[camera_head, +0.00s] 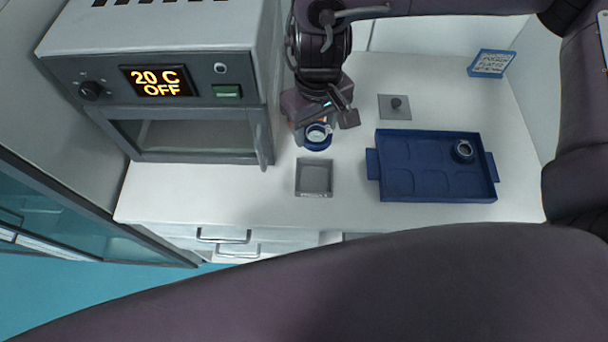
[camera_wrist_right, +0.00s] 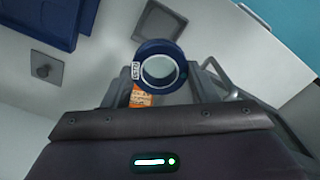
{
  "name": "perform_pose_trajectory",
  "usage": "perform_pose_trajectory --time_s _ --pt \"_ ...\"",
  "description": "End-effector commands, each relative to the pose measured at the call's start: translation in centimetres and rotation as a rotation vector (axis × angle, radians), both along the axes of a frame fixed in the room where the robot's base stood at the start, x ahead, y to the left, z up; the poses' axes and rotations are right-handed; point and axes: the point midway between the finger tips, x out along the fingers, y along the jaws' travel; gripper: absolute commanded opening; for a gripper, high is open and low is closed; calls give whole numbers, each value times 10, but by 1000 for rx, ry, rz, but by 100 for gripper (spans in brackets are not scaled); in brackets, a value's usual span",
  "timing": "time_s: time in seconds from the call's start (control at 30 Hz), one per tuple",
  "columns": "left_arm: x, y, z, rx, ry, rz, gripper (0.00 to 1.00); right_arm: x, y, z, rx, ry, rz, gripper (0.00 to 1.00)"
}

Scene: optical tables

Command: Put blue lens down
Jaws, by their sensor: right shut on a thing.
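My right gripper (camera_head: 320,122) is shut on a blue-ringed lens (camera_head: 318,146). It holds the lens above the white bench, just behind a small square grey tray (camera_head: 314,193). In the right wrist view the lens (camera_wrist_right: 160,47) shows between the fingers of the right gripper (camera_wrist_right: 170,88), with a small white label on its ring and clear glass in the middle. The square tray (camera_wrist_right: 157,20) lies beyond it there and looks empty. My left gripper is not in view.
A blue compartment tray (camera_head: 435,197) stands to the right, with another dark blue ring-shaped piece (camera_head: 463,151) in its right part. A grey plate with a knob (camera_head: 395,105) lies behind it. An oven (camera_head: 165,85) reading "20 C OFF" stands left. A blue-framed sign (camera_head: 491,63) stands at back right.

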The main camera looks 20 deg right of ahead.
Motion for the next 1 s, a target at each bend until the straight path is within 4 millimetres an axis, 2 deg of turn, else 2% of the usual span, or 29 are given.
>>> perform_pose_trajectory --time_s 0.1,0.2,0.4,0.5,0.63,0.9,1.0 --pt "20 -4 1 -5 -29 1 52 -2 0 -34 1 11 -3 17" --pt "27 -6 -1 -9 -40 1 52 -3 0 -60 1 11 -4 17" --pt "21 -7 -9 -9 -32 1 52 -2 0 -112 1 8 -4 17" --pt "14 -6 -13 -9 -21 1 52 -2 0 -129 0 6 -4 17" --pt "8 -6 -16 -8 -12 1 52 0 0 -140 1 1 -2 17" --pt "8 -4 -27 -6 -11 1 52 -1 0 -175 1 4 -3 17" --pt "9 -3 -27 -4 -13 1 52 0 0 -180 0 1 -2 17"
